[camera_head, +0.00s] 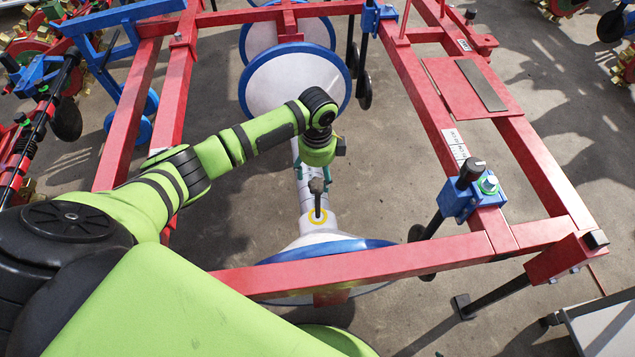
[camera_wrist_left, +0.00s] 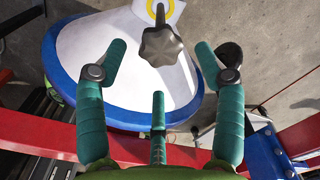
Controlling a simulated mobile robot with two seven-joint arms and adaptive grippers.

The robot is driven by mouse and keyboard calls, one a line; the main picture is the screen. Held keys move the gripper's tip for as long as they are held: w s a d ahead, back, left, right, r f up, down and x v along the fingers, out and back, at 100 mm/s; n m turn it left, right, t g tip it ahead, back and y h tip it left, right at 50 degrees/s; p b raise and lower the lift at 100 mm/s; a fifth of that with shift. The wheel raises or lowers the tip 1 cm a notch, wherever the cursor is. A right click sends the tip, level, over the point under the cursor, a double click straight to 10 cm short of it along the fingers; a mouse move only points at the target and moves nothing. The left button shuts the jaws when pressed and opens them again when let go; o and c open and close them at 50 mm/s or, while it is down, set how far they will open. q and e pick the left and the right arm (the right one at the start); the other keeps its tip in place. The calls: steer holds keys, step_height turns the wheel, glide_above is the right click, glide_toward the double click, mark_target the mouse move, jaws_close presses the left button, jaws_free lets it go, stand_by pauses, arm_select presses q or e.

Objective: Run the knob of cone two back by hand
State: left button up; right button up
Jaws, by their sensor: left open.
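The dark, lobed knob (camera_head: 317,186) sits on a thin dark stem above the narrow end of the nearest white cone (camera_head: 316,236). A yellow ring (camera_head: 318,216) marks the cone around the stem's foot. No number is readable on this cone. My left gripper (camera_head: 312,174) is open at the knob, with teal fingers. In the left wrist view the knob (camera_wrist_left: 161,46) shows between and slightly beyond the two outer fingertips, with a gap on each side. The third finger stands below it. The cone (camera_wrist_left: 125,60) with its blue rim lies behind. My right gripper is not in view.
A red frame beam (camera_head: 370,265) crosses in front of the nearest cone. More blue-rimmed cones (camera_head: 292,85) stand at the back. A blue clamp (camera_head: 470,198) with a black knob and green nut sits on the right beam. Concrete floor lies open between the beams.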

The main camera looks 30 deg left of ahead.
mark_target(317, 184)
arm_select(q)
steer(key=shift+f+b, duration=0.3)
steer(key=shift+f, duration=1.7)
steer(key=c, duration=1.2)
steer(key=shift+o, duration=0.2)
steer(key=shift+r+p, duration=0.1)
steer(key=shift+p, duration=0.25)
